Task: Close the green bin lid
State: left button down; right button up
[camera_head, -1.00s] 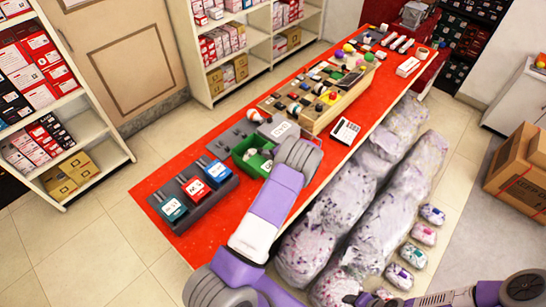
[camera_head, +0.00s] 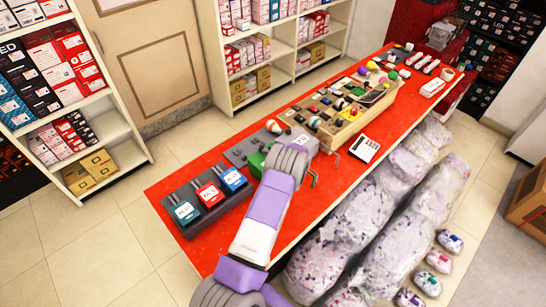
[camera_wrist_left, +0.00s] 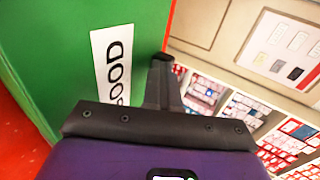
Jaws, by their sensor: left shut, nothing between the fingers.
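The green bin (camera_head: 256,164) stands on the red table just left of my left wrist, which covers most of it in the head view. In the left wrist view a green panel of it with a white label reading "GOOD" (camera_wrist_left: 112,60) fills the left side. My left gripper (camera_wrist_left: 161,68) is shut and empty, its tip close to the panel's right edge; I cannot tell if they touch. Its fingers are hidden behind the wrist in the head view. How far the lid stands open is hidden. My right gripper is out of view.
A dark rack (camera_head: 210,196) with teal, red and blue boxes stands left of the bin. A wooden tray (camera_head: 352,118) of small items and a calculator (camera_head: 365,148) lie to the right. Filled clear bags (camera_head: 325,240) sit below the table's front edge. Shelves stand behind.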

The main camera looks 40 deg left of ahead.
pick_arm(q)
jog(key=shift+a+r, duration=0.15)
jog(key=shift+a, duration=0.15)
jog(key=shift+d, duration=0.1)
